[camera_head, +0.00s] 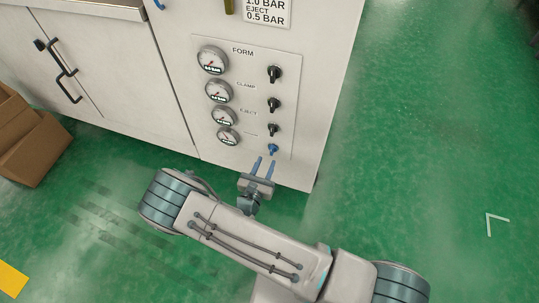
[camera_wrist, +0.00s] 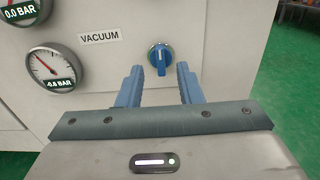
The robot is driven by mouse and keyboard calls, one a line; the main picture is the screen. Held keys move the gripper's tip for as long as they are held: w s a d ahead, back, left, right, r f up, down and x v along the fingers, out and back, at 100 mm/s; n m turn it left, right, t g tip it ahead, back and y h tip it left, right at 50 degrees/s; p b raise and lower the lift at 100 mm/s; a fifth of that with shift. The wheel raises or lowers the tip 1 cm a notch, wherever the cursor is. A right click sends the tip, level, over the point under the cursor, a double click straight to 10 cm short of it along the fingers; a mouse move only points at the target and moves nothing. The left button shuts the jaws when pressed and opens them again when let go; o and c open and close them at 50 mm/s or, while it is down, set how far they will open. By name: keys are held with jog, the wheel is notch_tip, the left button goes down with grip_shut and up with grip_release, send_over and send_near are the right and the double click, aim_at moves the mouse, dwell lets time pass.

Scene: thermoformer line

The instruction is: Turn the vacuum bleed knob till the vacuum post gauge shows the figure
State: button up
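The blue vacuum knob (camera_wrist: 161,58) sits right of the VACUUM label on the white panel in the wrist view, its grip bar roughly upright. In the head view the knob (camera_head: 273,149) is the lowest of a column. The vacuum gauge (camera_wrist: 53,68) has a red needle and a digital strip that seems to read -0.6 BAR; it also shows at the bottom of the gauge column in the head view (camera_head: 228,137). My gripper (camera_head: 266,160) is open and empty, its two blue fingers (camera_wrist: 160,70) pointing at the panel, left and right of the knob. Contact cannot be told.
Other gauges (camera_head: 212,60) and black knobs (camera_head: 274,74) for FORM, CLAMP and EJECT sit above. A sign (camera_head: 268,11) at the top shows 1.0 BAR and EJECT 0.5 BAR, partly cut off. Cardboard boxes (camera_head: 36,150) stand at left. Green floor (camera_head: 430,130) is clear at right.

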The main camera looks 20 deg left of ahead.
aim_at(271, 151)
jog(key=w, duration=0.5)
jog(key=shift+d+b, duration=0.2)
jog(key=shift+b, duration=0.1)
grip_shut()
